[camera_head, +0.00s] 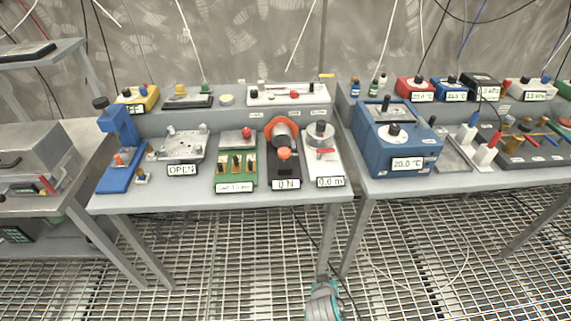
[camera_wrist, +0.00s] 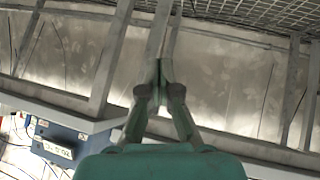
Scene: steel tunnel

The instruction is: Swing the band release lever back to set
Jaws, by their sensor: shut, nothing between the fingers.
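On the left bench, a black unit labelled "0 N" has an orange band (camera_head: 275,127) around a grey drum. An orange ball knob (camera_head: 284,153) at its front is probably the end of the release lever; the rest of the lever is too small to make out. To its right, a white unit (camera_head: 321,165) labelled "0.0 m" has a grey drum and a red piece. My gripper (camera_head: 323,281) is low in front of the benches, near the gap between them, well away from the units. The wrist view shows its fingers (camera_wrist: 159,68) shut together and empty.
The blue unit (camera_head: 398,145) reading 20.0 °C stands on the right bench; it also shows upside down in the wrist view (camera_wrist: 58,145). A green unit (camera_head: 236,165) stands left of the "0 N" unit. Bench legs flank the gripper. Grated floor (camera_head: 235,255) in front is free.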

